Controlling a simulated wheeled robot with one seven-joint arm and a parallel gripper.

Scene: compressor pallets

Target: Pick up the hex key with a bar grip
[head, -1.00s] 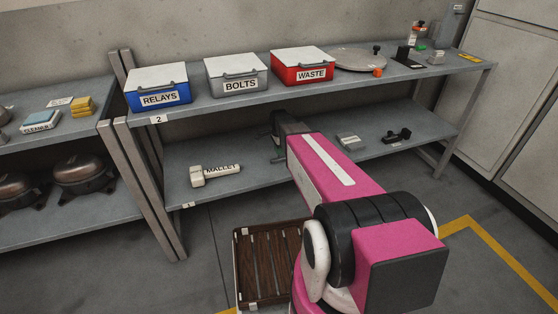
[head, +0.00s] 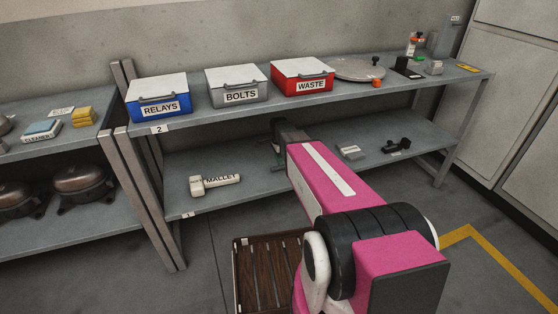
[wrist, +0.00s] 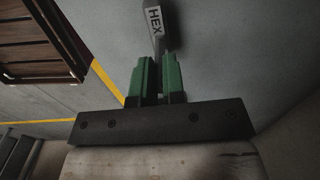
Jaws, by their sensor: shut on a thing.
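The hex key (wrist: 155,28) shows in the wrist view as a pale grey bar with a dark "HEX" label, just past my fingertips. My gripper (wrist: 158,80) has two green fingers, closed on the near end of the bar, which runs in between them. The bar sticks out beyond the tips at a slight tilt. In the head view my gripper (head: 278,152) is over the lower shelf (head: 240,200), partly hidden by my arm. The hex key cannot be made out there.
On the lower shelf a mallet (head: 215,184) lies left of my gripper, and a small grey item (head: 350,152) and a black part (head: 396,146) lie right. The upper shelf (head: 215,112) carries several bins above. A brown slatted crate (head: 240,270) stands on the floor in front.

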